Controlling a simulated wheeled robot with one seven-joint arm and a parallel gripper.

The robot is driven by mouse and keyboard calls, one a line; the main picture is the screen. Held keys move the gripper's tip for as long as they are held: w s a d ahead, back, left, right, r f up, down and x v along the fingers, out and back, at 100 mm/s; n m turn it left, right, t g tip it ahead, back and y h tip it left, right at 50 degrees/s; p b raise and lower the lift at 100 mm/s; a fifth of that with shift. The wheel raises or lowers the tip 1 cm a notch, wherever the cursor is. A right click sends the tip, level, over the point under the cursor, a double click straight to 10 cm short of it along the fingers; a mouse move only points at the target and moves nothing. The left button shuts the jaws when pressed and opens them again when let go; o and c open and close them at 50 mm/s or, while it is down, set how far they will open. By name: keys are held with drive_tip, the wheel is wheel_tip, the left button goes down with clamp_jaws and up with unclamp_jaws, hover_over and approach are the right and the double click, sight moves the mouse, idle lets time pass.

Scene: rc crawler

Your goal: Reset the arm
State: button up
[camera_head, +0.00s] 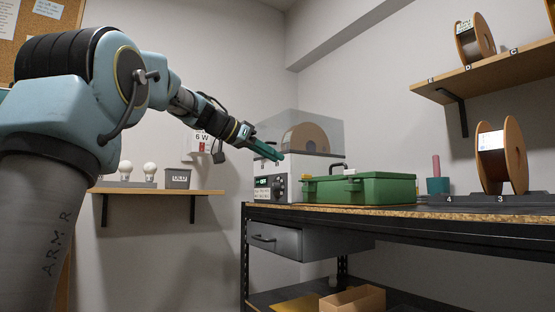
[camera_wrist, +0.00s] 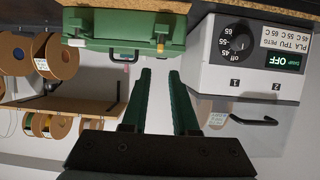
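My arm reaches from the left of the head view toward the back of the workbench. My gripper (camera_head: 268,152) is in the air in front of the upper part of a white dryer box with a clear lid (camera_head: 264,187). In the wrist view, which looks upside down, the two green fingers of my gripper (camera_wrist: 160,72) stand apart with nothing between them. The dryer box (camera_wrist: 245,68), with its dial and a display reading OFF, is at the right there. A green case (camera_wrist: 105,35) is at the upper left.
The green case (camera_head: 360,188) sits on the black workbench (camera_head: 400,226), right of the dryer. A drawer (camera_head: 280,240) below is shut or nearly so. Spools stand on the bench (camera_head: 502,157) and wall shelf (camera_head: 500,70). A small shelf (camera_head: 150,191) holds bulbs and a grey bin.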

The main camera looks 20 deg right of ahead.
idle(0.4)
drive_tip(key=a+f+n+y, duration=0.3)
drive_tip(key=a+f, duration=0.3)
drive_tip(key=f, duration=0.4)
drive_tip(key=a+f+n+t+y, duration=0.1)
drive_tip(key=a+f+n+y, duration=0.15)
drive_tip(key=a+f, duration=0.45)
drive_tip(key=a+f+n+y, duration=0.3)
drive_tip(key=a+f+n, duration=0.1)
drive_tip(key=f, duration=0.8)
drive_tip(key=s+a+f+n+g+y, duration=0.2)
drive_tip(key=s+a+f+n+y, duration=0.35)
drive_tip(key=s+a+f, duration=1.25)
wheel_tip(320, 180, up, 34)
drive_tip(key=p, duration=3.4)
drive_tip(key=shift+s+d+f+h+p, duration=0.15)
drive_tip(key=shift+s+d+h+p, duration=0.2)
drive_tip(key=shift+s+d+h, duration=0.1)
drive_tip(key=shift+o, duration=0.2)
